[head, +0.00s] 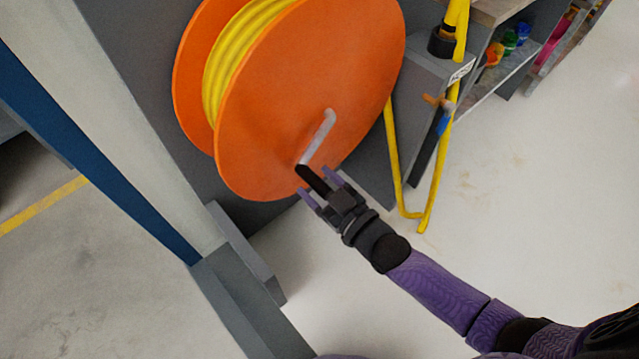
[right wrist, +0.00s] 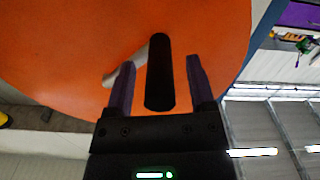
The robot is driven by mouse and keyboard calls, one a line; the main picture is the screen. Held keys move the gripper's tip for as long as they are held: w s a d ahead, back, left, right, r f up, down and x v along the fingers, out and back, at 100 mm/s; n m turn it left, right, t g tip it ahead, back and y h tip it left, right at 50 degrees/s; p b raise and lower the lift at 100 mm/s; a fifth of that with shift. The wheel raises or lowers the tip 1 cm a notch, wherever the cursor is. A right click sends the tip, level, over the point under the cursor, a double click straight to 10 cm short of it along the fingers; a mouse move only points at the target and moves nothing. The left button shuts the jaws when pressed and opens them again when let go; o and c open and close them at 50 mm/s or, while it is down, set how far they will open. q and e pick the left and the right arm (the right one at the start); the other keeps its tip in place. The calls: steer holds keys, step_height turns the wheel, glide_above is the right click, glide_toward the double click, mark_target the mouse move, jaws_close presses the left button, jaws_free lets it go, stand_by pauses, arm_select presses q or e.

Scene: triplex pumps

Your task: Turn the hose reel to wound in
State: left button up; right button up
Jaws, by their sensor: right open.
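The hose reel (head: 270,110) is a large orange drum with yellow hose (head: 240,50) wound between its two discs. A grey crank arm (head: 320,138) on its front disc ends in a black handle (head: 313,180) at the lower part of the disc. My right gripper (head: 322,187) is open, with its purple fingers on either side of the black handle. In the right wrist view the handle (right wrist: 159,72) lies between the two fingers, with a visible gap to the right finger. Contact with the left finger is unclear. My left gripper is not in view.
Yellow hose (head: 400,165) hangs in a loop right of the reel, by a grey box (head: 425,80). A shelf (head: 515,65) with coloured items stands at the upper right. A blue and white post (head: 120,130) rises at the left. The floor at the right is clear.

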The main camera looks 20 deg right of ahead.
jaws_close()
stand_by(1.4)
